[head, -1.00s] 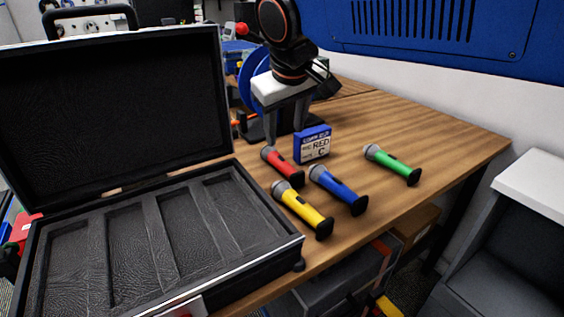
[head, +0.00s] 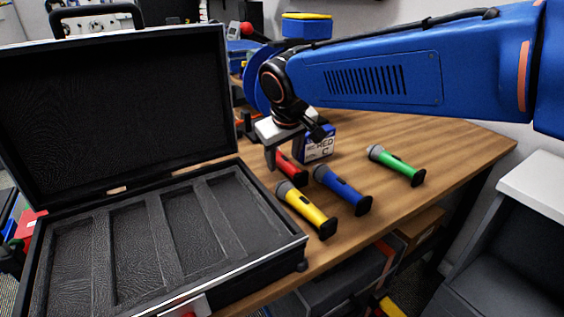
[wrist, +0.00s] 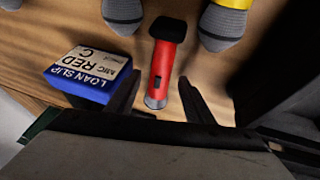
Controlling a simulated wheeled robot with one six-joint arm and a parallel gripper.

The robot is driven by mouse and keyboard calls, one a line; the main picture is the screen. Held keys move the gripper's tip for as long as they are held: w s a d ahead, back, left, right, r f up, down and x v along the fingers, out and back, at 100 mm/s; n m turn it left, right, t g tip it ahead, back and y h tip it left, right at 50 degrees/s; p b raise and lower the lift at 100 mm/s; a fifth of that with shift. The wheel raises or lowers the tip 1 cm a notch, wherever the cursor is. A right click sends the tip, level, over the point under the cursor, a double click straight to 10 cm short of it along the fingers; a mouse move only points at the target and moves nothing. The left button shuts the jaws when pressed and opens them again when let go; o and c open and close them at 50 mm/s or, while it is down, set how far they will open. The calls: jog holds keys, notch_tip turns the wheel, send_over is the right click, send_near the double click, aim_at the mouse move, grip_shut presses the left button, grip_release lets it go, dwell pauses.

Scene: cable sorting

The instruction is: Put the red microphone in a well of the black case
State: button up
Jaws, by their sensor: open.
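The red microphone (head: 291,168) lies on the table behind the yellow one, partly hidden by my gripper in the head view. In the wrist view the red microphone (wrist: 163,65) lies with its black end away from me and its head between the finger tips. My gripper (wrist: 158,88) is open, with one finger on each side of the microphone, not closed on it. In the head view my gripper (head: 284,165) is low over it. The black case (head: 282,256) stands open at left, its wells (head: 187,228) empty.
A blue box labelled RED C (head: 316,146) stands close beside the gripper; the wrist view shows its loan slip (wrist: 88,70). Yellow (head: 305,209), blue (head: 342,190) and green (head: 396,165) microphones lie nearby. The case's raised lid (head: 115,110) stands at left.

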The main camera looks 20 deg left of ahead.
jog(key=shift+w+f, duration=0.2)
jog(key=shift+f, duration=0.25)
jog(key=shift+c, duration=0.6)
grip_shut()
